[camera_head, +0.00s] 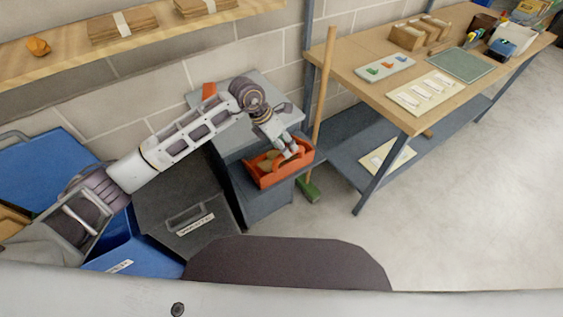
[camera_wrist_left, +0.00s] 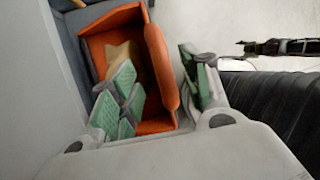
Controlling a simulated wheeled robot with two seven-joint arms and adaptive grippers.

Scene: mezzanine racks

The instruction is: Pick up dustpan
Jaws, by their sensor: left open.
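An orange open-topped container (camera_head: 268,181), the only thing here that might be the dustpan, sits on a grey cabinet. It has a tan object (camera_head: 266,160) inside, and it also shows in the left wrist view (camera_wrist_left: 105,37). My left gripper (camera_head: 290,152) reaches down over its right part. In the left wrist view my left gripper (camera_wrist_left: 160,88) is open, with one green-padded finger over the container's inside and the other beyond its right side. The orange side lies between the fingers. I cannot tell whether they touch it.
A broom (camera_head: 325,100) with a green head stands right of the cabinet. A wooden workbench (camera_head: 405,105) with cards and boxes is at the right. A dark lidded bin (camera_head: 180,200) and blue bins (camera_head: 45,165) stand left. The floor at the right is clear.

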